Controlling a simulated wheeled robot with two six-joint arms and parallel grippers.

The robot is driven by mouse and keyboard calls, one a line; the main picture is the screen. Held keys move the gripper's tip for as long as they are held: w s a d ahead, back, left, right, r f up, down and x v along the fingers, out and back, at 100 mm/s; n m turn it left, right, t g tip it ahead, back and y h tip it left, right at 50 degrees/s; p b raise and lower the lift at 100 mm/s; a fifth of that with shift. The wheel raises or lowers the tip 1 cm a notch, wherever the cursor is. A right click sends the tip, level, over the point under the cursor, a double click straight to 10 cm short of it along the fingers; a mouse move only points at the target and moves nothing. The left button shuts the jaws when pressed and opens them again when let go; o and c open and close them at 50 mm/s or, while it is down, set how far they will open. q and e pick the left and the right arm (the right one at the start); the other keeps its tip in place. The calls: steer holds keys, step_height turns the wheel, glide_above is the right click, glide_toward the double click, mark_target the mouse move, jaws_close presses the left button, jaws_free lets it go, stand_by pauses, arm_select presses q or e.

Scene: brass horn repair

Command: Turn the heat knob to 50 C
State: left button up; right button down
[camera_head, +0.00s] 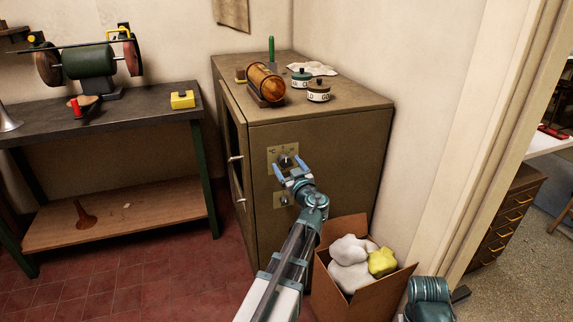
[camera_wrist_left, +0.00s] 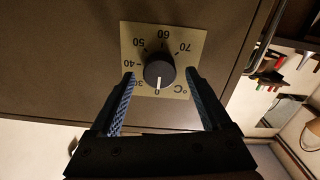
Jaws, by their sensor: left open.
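The heat knob (camera_wrist_left: 159,71) is a dark round knob on a brass-coloured dial plate (camera_wrist_left: 195,45) marked 0, 30, 40, 50, 60, 70 and °C. Its white pointer line points at 0. In the head view the plate (camera_head: 273,151) is on the front of the brown cabinet (camera_head: 330,150), with the knob (camera_head: 285,160) partly behind my gripper. My left gripper (camera_head: 289,167) is open in front of the plate. In the left wrist view its fingers (camera_wrist_left: 160,76) lie either side of the knob, with visible gaps. My right gripper does not show.
A cardboard box (camera_head: 376,283) with white and yellow lumps stands on the floor beside the cabinet. Tins (camera_head: 318,92) and a wooden roller (camera_head: 265,82) sit on the cabinet. A workbench (camera_head: 150,106) is at left.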

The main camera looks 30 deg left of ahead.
arm_select(q)
steer(key=shift+w+a, duration=0.4)
steer(key=shift+a, duration=0.05)
jaws_close()
